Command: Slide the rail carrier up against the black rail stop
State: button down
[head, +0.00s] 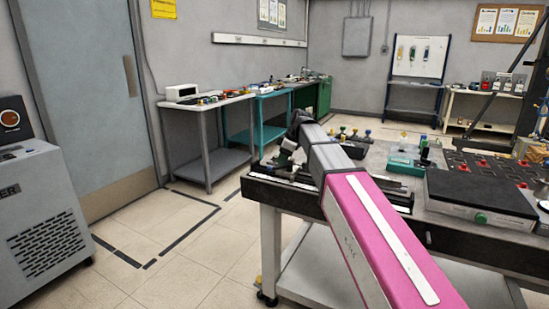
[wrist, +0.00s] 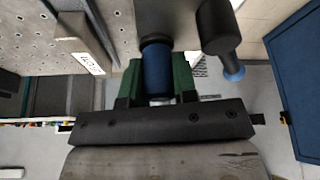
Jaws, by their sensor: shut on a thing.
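In the wrist view, my gripper (wrist: 156,80) has green fingers closed on both sides of a blue cylindrical post (wrist: 157,70) with a dark collar. The post appears to belong to the rail carrier, whose body is mostly hidden. In the head view, my gripper (head: 287,158) is low over the dark rail (head: 290,184) at the left end of the bench. My arm hides part of that rail. I cannot clearly pick out the black rail stop in either view.
In the wrist view, a dark cylinder with a blue end (wrist: 222,38) stands close right of the held post. A brownish block with a white label (wrist: 82,45) is at left. In the head view, a black-topped box (head: 480,193) and a teal tray (head: 405,163) sit further right.

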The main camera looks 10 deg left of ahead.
jog(key=s+d, duration=0.1)
jog(key=d, duration=0.3)
jog(key=s+d, duration=0.2)
jog(key=d, duration=0.3)
jog(key=s+d, duration=0.2)
jog(key=d, duration=0.2)
jog(key=shift+d, duration=0.4)
jog(key=c, duration=0.9)
grip_release()
jog(key=shift+w, duration=0.1)
jog(key=v, duration=1)
jog(key=shift+r, duration=0.4)
jog(key=shift+d, duration=0.15)
